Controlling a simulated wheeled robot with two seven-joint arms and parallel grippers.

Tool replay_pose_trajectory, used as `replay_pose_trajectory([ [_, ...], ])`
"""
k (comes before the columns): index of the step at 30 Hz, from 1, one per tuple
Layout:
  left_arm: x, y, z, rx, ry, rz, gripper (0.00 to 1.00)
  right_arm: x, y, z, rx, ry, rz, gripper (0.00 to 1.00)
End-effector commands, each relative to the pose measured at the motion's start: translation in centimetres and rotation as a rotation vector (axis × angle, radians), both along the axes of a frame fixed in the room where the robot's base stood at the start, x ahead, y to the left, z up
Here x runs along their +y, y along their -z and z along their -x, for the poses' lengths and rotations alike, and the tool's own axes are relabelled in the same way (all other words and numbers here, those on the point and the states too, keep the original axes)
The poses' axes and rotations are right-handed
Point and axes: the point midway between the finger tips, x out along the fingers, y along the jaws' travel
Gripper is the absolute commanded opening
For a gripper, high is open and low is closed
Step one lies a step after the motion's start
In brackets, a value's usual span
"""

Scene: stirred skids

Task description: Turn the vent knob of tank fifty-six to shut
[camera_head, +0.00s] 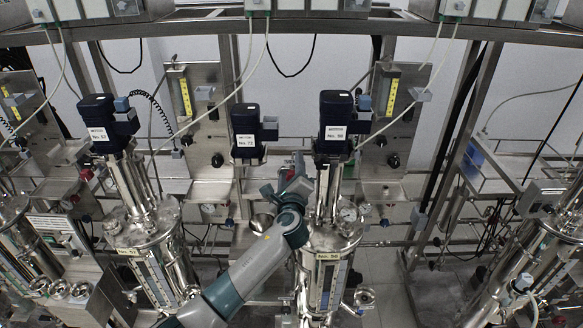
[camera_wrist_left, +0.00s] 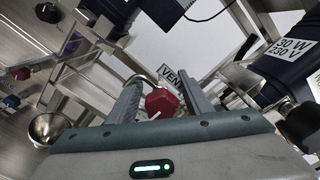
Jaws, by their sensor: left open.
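My left gripper (camera_head: 288,188) reaches up from the bottom of the head view, beside the steel tank (camera_head: 328,240) right of centre. The dark motor (camera_head: 338,112) above this tank bears a white label whose number is too small to read surely. In the left wrist view, the two fingers of my left gripper (camera_wrist_left: 160,82) are apart, one on each side of a red vent knob (camera_wrist_left: 162,103). A gap shows beside the knob; contact cannot be told. A VENT label (camera_wrist_left: 174,77) is behind it, partly hidden by a finger. My right gripper is out of view.
Another steel tank (camera_head: 160,250) with a dark motor (camera_head: 100,122) stands to the left. A further motor (camera_head: 247,130) is at centre. Pipes and frame bars crowd the space.

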Motion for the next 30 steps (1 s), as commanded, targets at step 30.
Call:
replay_pose_trajectory([
  [30, -0.1, 0.3, 10.8, -0.002, 0.003, 0.003, 0.46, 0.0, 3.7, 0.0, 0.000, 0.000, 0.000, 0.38],
])
